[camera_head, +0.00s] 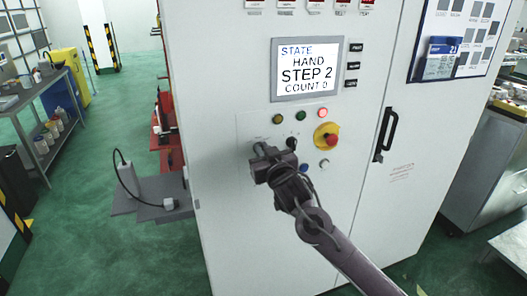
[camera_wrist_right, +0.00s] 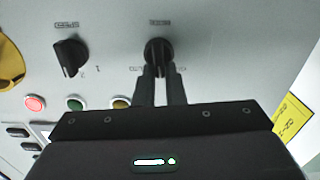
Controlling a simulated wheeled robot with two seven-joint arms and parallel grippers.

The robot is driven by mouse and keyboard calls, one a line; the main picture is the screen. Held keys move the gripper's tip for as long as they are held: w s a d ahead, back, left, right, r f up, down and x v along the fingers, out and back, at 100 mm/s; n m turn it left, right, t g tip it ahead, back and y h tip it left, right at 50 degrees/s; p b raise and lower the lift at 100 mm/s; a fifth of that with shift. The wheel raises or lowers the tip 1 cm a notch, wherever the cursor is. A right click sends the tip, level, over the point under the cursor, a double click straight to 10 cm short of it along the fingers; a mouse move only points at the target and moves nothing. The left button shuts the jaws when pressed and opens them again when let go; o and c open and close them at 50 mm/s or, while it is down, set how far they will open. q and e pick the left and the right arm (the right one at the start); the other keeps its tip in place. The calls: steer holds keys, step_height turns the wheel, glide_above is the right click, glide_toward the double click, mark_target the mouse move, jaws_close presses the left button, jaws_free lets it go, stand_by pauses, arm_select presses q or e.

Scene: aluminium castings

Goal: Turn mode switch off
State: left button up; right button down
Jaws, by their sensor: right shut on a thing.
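The mode switch (camera_wrist_right: 158,48) is a black rotary knob on the white cabinet's control panel (camera_head: 245,125). In the right wrist view my right gripper (camera_wrist_right: 160,72) is shut on this knob, one finger on each side. In the head view my right gripper (camera_head: 260,153) reaches the panel's left side and mostly hides the knob. A second black rotary knob (camera_wrist_right: 70,56) sits beside it, apart from my fingers; its pointer is tilted. The screen (camera_head: 307,70) reads STATE HAND, STEP 2, COUNT 0. My left gripper is not in view.
A red emergency stop (camera_head: 331,140) on a yellow base is to the right. A lit red button (camera_head: 323,113), a green button (camera_head: 300,115) and an amber button (camera_head: 278,119) are above the knobs. A black door handle (camera_head: 386,133) stands further right.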

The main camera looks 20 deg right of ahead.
steer(key=shift+a+f+n+b, duration=0.15)
steer(key=shift+n+b, duration=0.25)
steer(key=shift+n, duration=0.9)
steer(key=shift+a+n+b, duration=0.15)
steer(key=shift+n+b, duration=0.3)
steer(key=shift+n, duration=0.85)
steer(key=shift+a+f+n+b, duration=0.15)
steer(key=shift+n+b, duration=0.25)
steer(key=shift+n, duration=0.9)
steer(key=c, duration=1.5)
jaws_free()
